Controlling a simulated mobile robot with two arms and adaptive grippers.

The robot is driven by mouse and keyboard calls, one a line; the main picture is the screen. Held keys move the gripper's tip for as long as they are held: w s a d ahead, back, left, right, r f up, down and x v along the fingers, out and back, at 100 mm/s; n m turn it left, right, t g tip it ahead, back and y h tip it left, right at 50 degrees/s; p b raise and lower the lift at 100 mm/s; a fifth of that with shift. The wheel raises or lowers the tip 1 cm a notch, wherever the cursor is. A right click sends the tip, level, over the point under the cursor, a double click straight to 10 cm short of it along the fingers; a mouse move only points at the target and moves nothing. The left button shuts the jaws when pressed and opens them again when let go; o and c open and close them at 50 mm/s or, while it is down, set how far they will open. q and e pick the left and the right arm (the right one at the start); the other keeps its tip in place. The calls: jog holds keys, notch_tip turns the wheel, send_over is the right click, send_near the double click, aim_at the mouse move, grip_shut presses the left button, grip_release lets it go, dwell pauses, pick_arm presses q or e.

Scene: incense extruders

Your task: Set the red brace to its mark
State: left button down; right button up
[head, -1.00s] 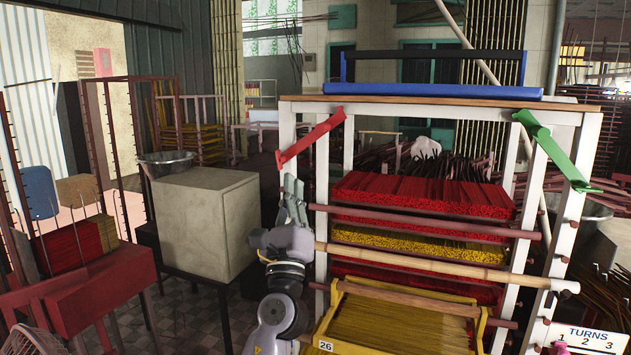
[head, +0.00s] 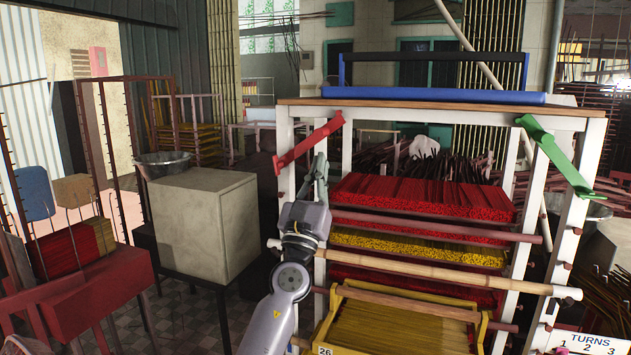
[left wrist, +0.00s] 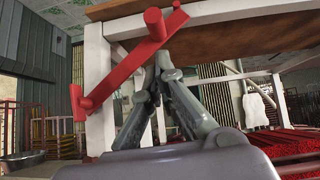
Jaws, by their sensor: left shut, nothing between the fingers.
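The red brace (head: 309,142) is a flat bar at the upper left of the white rack (head: 284,190), tilted with its upper end to the right. In the left wrist view the brace (left wrist: 125,65) crosses a white post, with round red knobs near its upper end and low on its left. My left gripper (head: 319,162) is shut and empty, fingers pointing up, just below and right of the brace's middle. In the left wrist view its fingertips (left wrist: 162,62) are close beside the bar; I cannot tell whether they touch. I cannot make out the brace's mark. My right gripper is not in view.
A green brace (head: 553,155) slants on the rack's right side. A blue tray (head: 435,95) lies on the rack top. Red and yellow stick bundles fill the shelves, with bars (head: 440,271) across the front. A box-like block (head: 203,225) stands left of my arm.

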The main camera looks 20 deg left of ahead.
pick_arm(q)
notch_tip(320, 180, up, 2)
jog(key=shift+s+r+p, duration=0.1)
jog(key=shift+s+p, duration=0.05)
jog(key=shift+p, duration=0.3)
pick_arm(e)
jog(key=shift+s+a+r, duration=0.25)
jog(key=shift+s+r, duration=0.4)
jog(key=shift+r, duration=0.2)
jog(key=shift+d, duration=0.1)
pick_arm(q)
jog(key=n+y+p, duration=0.1)
jog(key=r+n+y, duration=0.1)
jog(key=n, duration=0.1)
jog(key=shift+a+y+p, duration=0.2)
jog(key=shift+y+p, duration=0.15)
jog(key=shift+y, duration=0.05)
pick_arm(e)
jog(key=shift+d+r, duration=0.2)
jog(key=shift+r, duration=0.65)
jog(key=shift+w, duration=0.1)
